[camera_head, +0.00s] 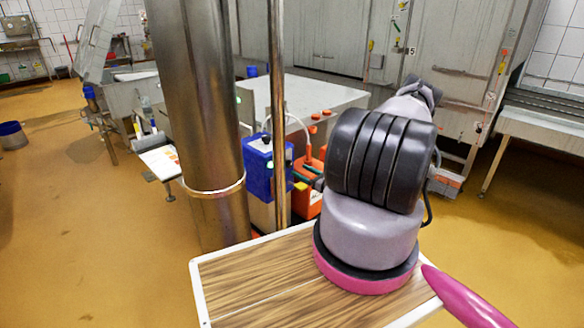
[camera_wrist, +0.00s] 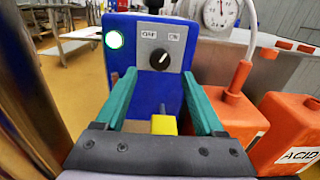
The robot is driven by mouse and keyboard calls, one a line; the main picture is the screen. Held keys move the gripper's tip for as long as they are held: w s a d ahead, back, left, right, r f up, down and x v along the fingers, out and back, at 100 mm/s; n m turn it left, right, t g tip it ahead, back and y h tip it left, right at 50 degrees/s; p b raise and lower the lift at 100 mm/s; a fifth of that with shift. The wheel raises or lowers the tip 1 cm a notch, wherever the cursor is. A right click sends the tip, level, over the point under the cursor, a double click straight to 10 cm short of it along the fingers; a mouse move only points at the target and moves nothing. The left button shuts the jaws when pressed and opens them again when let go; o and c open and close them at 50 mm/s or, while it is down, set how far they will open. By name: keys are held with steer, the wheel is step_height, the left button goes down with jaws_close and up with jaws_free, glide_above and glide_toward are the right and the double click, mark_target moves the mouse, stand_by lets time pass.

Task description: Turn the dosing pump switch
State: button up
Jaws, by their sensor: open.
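The dosing pump is a blue box (camera_wrist: 140,28) standing upright ahead in the wrist view, and it also shows in the head view (camera_head: 258,178). Its grey front plate carries a black round switch (camera_wrist: 159,58) below the words OFF and ON. I cannot tell for sure which word the switch points at. A round lamp (camera_wrist: 114,39) to the left glows green. My gripper (camera_wrist: 159,76) is open in the wrist view, with its green fingers apart and tips just below the switch, one to each side. Nothing is held. In the head view my arm hides most of the gripper.
Orange canisters (camera_wrist: 231,112) stand to the right of the pump, one labelled ACID (camera_wrist: 290,140). A round gauge (camera_wrist: 220,14) is behind them. A yellow piece (camera_wrist: 163,126) shows low between the fingers. A steel column (camera_head: 200,110) stands left of the pump.

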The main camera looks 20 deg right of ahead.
mark_target(291, 166)
steer(key=x, duration=0.6)
jaws_close()
